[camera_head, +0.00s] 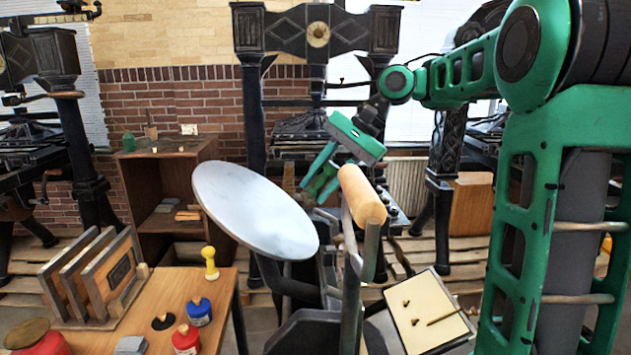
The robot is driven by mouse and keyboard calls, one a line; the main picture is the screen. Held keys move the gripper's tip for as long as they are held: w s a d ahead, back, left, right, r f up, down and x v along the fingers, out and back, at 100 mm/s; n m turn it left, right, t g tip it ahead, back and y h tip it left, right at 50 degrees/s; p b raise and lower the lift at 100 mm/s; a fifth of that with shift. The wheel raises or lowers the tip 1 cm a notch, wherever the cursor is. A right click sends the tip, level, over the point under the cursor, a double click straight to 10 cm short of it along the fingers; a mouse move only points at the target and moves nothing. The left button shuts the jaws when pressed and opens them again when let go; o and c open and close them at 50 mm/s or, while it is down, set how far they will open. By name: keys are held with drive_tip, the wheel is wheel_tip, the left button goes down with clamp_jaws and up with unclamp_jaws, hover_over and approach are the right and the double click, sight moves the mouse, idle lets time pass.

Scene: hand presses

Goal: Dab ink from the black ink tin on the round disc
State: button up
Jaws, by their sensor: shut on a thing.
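The round disc (250,208) is a pale grey, tilted plate on the press in the middle of the view; its face looks clean. My gripper (318,180) is behind the disc's upper right edge, fingers pointing down and left. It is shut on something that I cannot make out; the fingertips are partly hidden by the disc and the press. A flat black round piece (163,322) with a tan knob lies on the wooden table; I cannot tell if it is the black ink tin or only its lid. A yellow dabber-like piece (210,263) stands at the table's back edge.
A blue tin (199,312), a red tin (186,341) and a grey block (130,345) stand on the table (225,285) near a wooden rack (95,275). A cream board (425,312) lies at right.

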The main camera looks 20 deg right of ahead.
sight(306, 201)
drive_tip(key=shift+x, duration=2.55)
drive_tip(key=shift+a, duration=0.1)
drive_tip(key=shift+a+f, duration=0.25)
drive_tip(key=shift+f, duration=0.2)
drive_tip(key=shift+v, duration=2.8)
drive_tip(key=shift+d+r, duration=0.15)
drive_tip(key=shift+r, duration=0.05)
drive_tip(key=shift+s, duration=0.1)
